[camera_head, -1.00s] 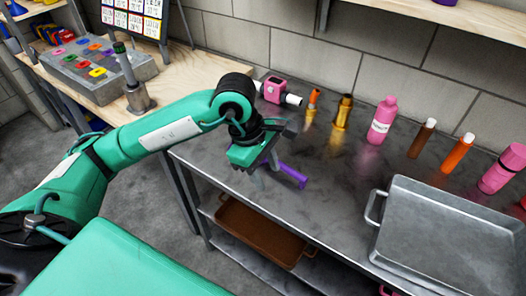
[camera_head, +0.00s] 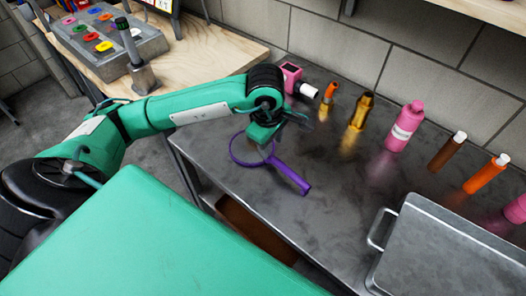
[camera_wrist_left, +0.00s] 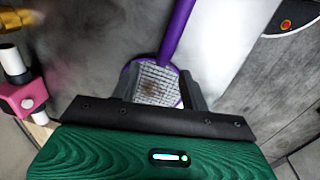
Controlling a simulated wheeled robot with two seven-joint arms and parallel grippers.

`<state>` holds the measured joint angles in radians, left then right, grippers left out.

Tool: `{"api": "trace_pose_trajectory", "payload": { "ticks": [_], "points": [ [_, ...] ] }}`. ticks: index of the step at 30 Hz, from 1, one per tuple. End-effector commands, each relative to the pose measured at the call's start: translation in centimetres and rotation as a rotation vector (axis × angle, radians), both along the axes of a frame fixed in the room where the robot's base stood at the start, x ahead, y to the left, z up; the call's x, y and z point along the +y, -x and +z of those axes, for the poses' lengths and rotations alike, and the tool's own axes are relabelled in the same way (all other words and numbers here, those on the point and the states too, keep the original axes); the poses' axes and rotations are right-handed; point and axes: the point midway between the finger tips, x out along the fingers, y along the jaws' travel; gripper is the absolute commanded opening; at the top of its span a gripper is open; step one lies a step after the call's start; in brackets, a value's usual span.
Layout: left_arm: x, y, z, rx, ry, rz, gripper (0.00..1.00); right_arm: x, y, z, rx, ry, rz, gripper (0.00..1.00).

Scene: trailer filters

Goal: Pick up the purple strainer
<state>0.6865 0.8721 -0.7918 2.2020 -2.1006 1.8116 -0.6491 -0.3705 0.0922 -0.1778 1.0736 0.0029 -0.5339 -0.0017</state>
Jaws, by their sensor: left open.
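The purple strainer (camera_head: 292,179) lies on the grey metal table near its left end. Its round rim is at the left and its handle points toward the lower right in the head view. My left gripper (camera_head: 268,150) is over the rim's right side, near the handle, and hides part of it. In the left wrist view, the strainer's mesh (camera_wrist_left: 158,84) shows between the two dark fingers of my left gripper (camera_wrist_left: 160,90). The fingers are apart, and the handle runs up and away. I cannot tell how far the fingertips are above the strainer. My right gripper is not in view.
On the metal table (camera_head: 330,225), a pink device (camera_head: 291,76), a gold bottle (camera_head: 361,111), a pink bottle (camera_head: 404,126) and several other bottles stand along the wall. A metal tray (camera_head: 430,250) lies at the right. Clear table lies between the strainer and tray.

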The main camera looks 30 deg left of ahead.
Motion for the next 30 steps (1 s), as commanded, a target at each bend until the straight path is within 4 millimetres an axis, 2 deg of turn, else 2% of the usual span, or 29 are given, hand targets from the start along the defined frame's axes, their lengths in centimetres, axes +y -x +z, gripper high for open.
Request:
{"api": "trace_pose_trajectory", "payload": {
  "ticks": [8, 13, 18, 26, 30],
  "points": [
    [0.1, 0.0, -1.8, 0.004, 0.000, -0.001, 0.45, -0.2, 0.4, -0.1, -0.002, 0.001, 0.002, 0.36],
    [0.5, 0.2, -3.9, 0.004, 0.000, -0.001, 0.45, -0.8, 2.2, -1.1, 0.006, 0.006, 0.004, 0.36],
    [0.4, -0.2, -5.8, 0.002, 0.001, -0.001, 0.45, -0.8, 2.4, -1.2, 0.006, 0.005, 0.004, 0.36],
    [0.5, -0.3, -6.2, -0.001, 0.000, -0.002, 0.45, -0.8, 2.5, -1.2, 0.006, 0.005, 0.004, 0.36],
    [0.5, -0.3, -6.2, 0.000, 0.000, -0.002, 0.22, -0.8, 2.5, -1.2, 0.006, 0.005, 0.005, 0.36]
  ]
}}
